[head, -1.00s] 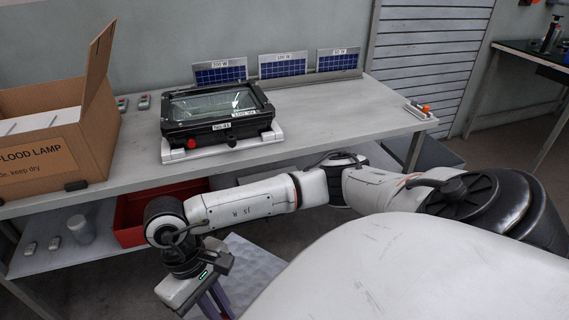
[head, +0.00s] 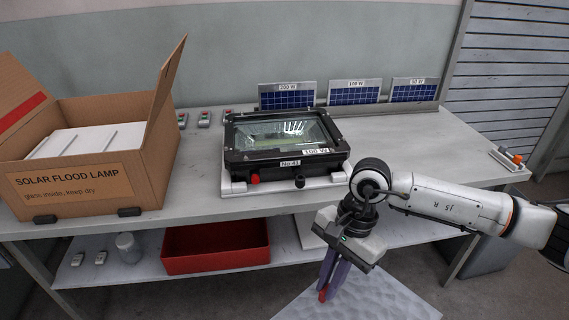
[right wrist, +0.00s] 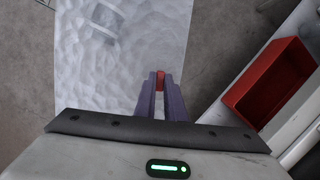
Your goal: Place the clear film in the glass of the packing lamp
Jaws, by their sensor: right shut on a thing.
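The black-framed lamp (head: 287,140) lies glass-up on a white base on the workbench, with labels "No.41" and "100 W". Its glass shows bright reflections. My right gripper (head: 325,293) hangs below the bench's front edge, in front of the lamp, fingers down. It is shut on a small red piece, which shows between the fingertips in the right wrist view (right wrist: 160,80). My left gripper is not in view.
An open cardboard box (head: 85,195) stands on the bench's left. A red bin (head: 215,262) is on the lower shelf. Small solar panels (head: 354,93) stand at the back. The bench right of the lamp is mostly clear.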

